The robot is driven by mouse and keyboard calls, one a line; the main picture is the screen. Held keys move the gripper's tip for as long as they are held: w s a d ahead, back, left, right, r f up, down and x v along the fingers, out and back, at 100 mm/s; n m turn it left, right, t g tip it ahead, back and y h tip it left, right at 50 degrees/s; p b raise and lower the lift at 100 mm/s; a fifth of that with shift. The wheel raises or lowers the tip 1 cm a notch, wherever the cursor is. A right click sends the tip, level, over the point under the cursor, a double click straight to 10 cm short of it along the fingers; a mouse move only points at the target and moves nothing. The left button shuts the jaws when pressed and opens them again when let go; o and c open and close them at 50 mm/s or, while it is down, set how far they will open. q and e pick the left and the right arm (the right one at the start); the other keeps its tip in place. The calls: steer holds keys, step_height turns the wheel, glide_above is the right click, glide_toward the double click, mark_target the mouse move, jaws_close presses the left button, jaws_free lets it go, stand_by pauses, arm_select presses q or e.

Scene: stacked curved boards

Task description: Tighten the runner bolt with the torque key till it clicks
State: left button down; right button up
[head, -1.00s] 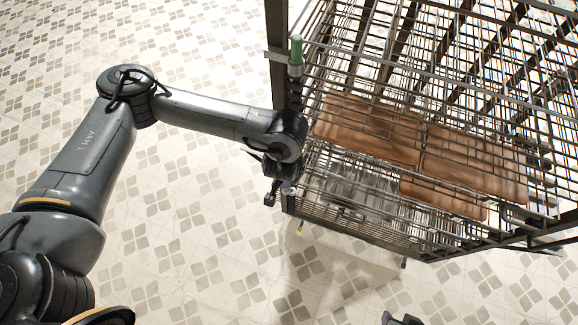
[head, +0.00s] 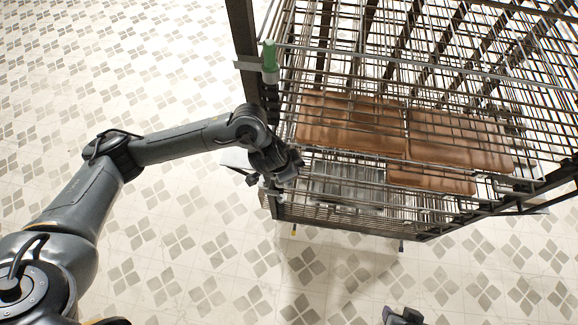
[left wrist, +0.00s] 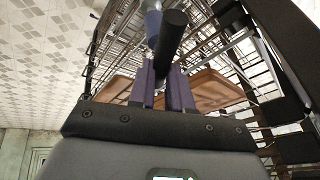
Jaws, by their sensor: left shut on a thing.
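My left gripper (head: 288,170) is at the near left corner of the wire rack (head: 350,150), with its tip pointing right. In the left wrist view its two purple fingers (left wrist: 164,82) are shut on a dark cylindrical handle (left wrist: 173,30), which I take for the torque key. A blue-grey part shows beside the handle. In the head view the arm and gripper mostly hide the held thing. I cannot make out the runner bolt or whether the key touches anything. A dark piece at the bottom edge looks like my right gripper (head: 403,316); its jaws are unclear.
A green-topped tool (head: 269,56) stands in a bracket at the rack's left upright. Brown curved boards (head: 350,122) lie inside behind the wires. Dark uprights and bars frame the rack. The patterned tile floor (head: 180,240) is clear to the left and in front.

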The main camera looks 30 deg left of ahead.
arm_select(q)
steer(key=a+f+m+h+b, duration=0.2)
steer(key=a+f+m, duration=0.5)
steer(key=a, duration=0.5)
steer(key=shift+w+f+g+h, duration=0.25)
steer(key=shift+f+g+h, duration=0.2)
steer(key=shift+f, duration=0.35)
steer(key=shift+a, duration=0.1)
step_height(320, 180, down, 5)
steer(key=b, duration=0.3)
steer(key=shift+f, duration=0.2)
